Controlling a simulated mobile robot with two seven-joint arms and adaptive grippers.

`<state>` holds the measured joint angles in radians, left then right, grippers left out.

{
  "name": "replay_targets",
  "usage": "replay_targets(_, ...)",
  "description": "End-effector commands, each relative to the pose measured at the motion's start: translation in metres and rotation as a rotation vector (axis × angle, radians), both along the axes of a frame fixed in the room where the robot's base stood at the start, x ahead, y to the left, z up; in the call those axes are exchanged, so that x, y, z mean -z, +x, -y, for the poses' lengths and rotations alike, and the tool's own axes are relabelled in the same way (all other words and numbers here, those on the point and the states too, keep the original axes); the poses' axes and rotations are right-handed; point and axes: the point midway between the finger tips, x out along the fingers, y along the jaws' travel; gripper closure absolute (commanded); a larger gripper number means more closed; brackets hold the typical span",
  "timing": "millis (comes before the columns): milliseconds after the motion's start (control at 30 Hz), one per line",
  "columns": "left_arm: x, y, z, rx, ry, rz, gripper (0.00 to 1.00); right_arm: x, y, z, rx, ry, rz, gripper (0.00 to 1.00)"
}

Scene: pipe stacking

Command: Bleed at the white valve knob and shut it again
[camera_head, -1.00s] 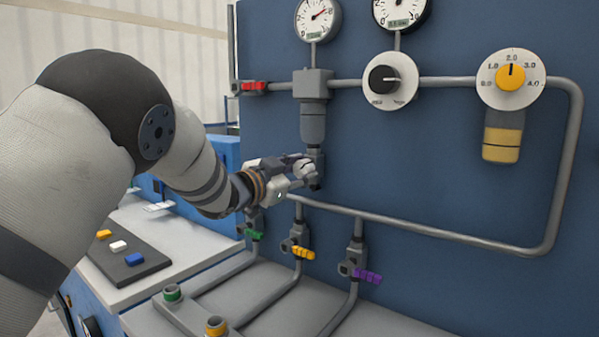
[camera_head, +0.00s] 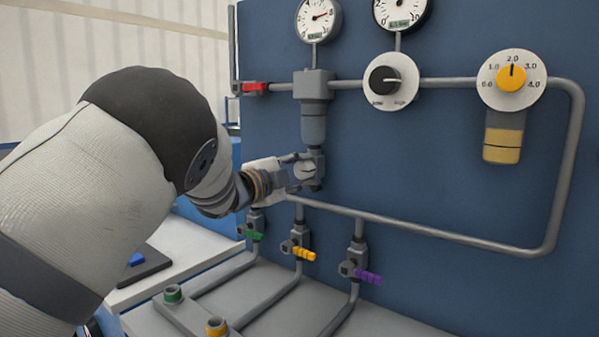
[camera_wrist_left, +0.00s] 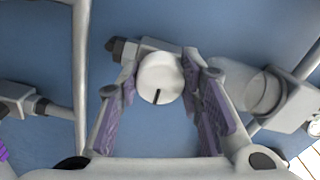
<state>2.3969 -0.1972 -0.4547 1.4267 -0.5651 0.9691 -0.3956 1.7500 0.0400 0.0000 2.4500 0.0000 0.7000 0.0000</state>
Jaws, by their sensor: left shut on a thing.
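The white valve knob (camera_head: 305,170) sits on the small dark valve block (camera_head: 317,181) below the grey filter cylinder (camera_head: 313,124). In the left wrist view the knob (camera_wrist_left: 160,78) shows as a round white disc with a dark mark pointing to the near edge. My left gripper (camera_head: 301,171) reaches in from the left with its fingers around the knob. In the left wrist view its purple-padded fingers (camera_wrist_left: 161,85) stand on both sides of the knob, shut on it. My right gripper is in neither view.
Above are two gauges (camera_head: 319,18), a black knob (camera_head: 384,80) and a yellow dial knob (camera_head: 511,77). A red lever (camera_head: 254,87) is at upper left. Green (camera_head: 254,235), yellow (camera_head: 303,253) and purple (camera_head: 367,276) levers sit below the gripper, close to it.

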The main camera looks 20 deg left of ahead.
Motion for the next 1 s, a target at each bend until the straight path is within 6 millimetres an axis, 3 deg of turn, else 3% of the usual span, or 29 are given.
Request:
replay_targets(700, -0.0007, 0.0001, -0.0002, 0.0, 0.059, 0.022, 0.94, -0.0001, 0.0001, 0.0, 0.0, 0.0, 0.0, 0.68)
replay_targets(733, -0.0008, 0.0001, -0.0002, 0.0, 0.059, 0.022, 0.6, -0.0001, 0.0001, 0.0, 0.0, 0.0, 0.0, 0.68)
replay_targets(800, -0.0007, 0.0001, -0.0002, 0.0, 0.059, 0.022, 0.46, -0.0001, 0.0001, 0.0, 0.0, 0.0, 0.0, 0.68)
replay_targets(1000, -0.0006, 0.0, -0.0002, 0.0, 0.058, 0.022, 0.46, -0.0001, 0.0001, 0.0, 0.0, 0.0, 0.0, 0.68)
